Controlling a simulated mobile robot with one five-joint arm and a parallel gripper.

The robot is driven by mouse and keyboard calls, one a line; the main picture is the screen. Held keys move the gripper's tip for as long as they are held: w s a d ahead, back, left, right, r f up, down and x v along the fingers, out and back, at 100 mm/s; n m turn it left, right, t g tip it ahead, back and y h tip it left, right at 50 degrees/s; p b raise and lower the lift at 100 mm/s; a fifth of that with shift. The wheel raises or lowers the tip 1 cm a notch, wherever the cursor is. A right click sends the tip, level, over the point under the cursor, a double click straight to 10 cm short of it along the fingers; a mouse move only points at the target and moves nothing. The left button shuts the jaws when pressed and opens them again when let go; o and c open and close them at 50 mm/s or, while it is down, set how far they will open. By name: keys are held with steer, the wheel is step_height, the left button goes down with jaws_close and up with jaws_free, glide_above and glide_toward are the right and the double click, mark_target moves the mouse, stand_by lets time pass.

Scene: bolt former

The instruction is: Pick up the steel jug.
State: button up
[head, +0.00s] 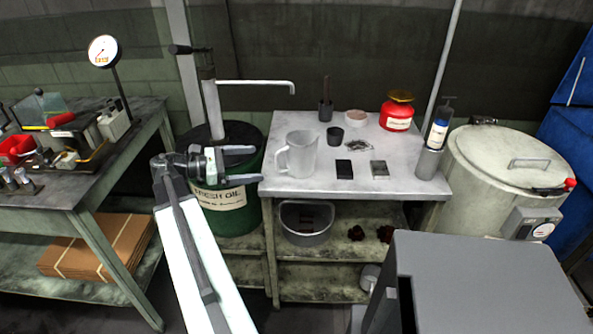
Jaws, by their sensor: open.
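A pale grey jug (301,154) with a handle on its left side stands upright near the left front of the metal-topped table (262,190). It looks like the steel jug, though its material is hard to tell. My gripper (246,162) is open and empty, to the left of the jug. Its two fingers point right toward the jug's handle, with a gap in the picture between them and the handle. My gripper shows in front of the green oil drum, and its exact depth relative to the jug is unclear.
A green drum (235,215) with a pump stands left of the table. Small dark cups, a black block (344,169), a red can (397,113) and a bottle (439,128) share the tabletop. A grey box-shaped surface (480,270) fills the lower right. A workbench (90,190) stands left.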

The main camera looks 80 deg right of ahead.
mark_target(299, 150)
steer(key=s, duration=0.2)
steer(key=s+d+r+g+y, duration=0.1)
steer(key=s, duration=0.1)
steer(key=s+g, duration=0.1)
steer(key=s, duration=0.1)
steer(key=shift+s+d+r+b, duration=0.1)
steer(key=shift+d+r+b, duration=0.2)
steer(key=shift+d+r, duration=0.1)
steer(key=shift+s+r+g+y, duration=0.3)
steer(key=shift+s, duration=0.1)
steer(key=x, duration=0.7)
steer(key=shift+s+d+r, duration=0.1)
steer(key=shift+s+d, duration=0.1)
steer(key=shift+d, duration=0.15)
steer(key=c, duration=1.6)
steer(key=shift+r+p, duration=0.1)
steer(key=shift+p, duration=0.2)
step_height(299, 150, up, 10)
steer(key=p, duration=0.9)
steer(key=shift+p, duration=0.4)
